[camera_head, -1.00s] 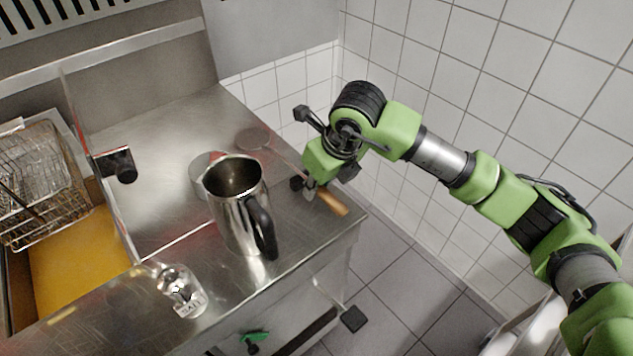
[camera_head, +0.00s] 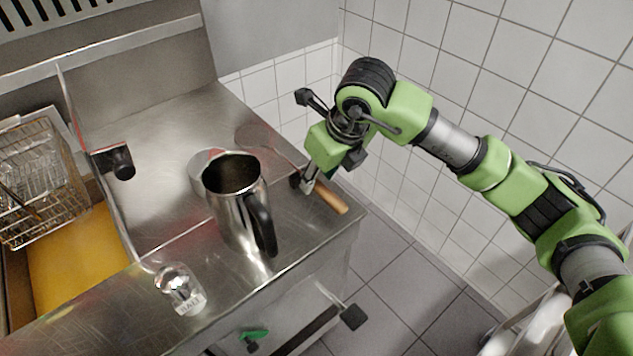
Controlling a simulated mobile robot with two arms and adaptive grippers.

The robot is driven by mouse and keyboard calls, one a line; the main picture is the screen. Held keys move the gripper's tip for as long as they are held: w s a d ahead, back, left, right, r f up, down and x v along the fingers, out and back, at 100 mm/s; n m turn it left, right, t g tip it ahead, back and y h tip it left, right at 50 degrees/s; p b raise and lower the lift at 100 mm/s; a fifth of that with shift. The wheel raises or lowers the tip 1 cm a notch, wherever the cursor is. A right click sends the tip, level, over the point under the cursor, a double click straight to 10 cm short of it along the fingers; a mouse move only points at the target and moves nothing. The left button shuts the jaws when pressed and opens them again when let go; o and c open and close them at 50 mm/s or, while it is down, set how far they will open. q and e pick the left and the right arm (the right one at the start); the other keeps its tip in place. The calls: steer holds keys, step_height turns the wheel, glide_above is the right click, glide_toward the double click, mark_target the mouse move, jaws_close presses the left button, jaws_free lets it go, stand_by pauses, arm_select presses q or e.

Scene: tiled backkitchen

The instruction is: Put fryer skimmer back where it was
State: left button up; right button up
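The fryer skimmer (camera_head: 331,198) lies along the right side of the steel counter, with its wooden handle toward the front right corner. Its flat round head (camera_head: 255,136) points to the back left and looks close to the counter top; I cannot tell whether it touches. My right gripper (camera_head: 303,185) reaches down from the right, with its fingers at the shaft just behind the wooden handle. They look shut on it, though the arm partly hides the grip. My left gripper is out of view.
A steel jug (camera_head: 228,215) stands on the counter just left of the skimmer. A salt shaker (camera_head: 182,291) stands at the front edge. Wire fryer baskets (camera_head: 45,190) are at the left over yellow oil (camera_head: 78,262). A tiled wall (camera_head: 480,90) closes the right side.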

steer(key=b+v, duration=0.1)
steer(key=v, duration=0.8)
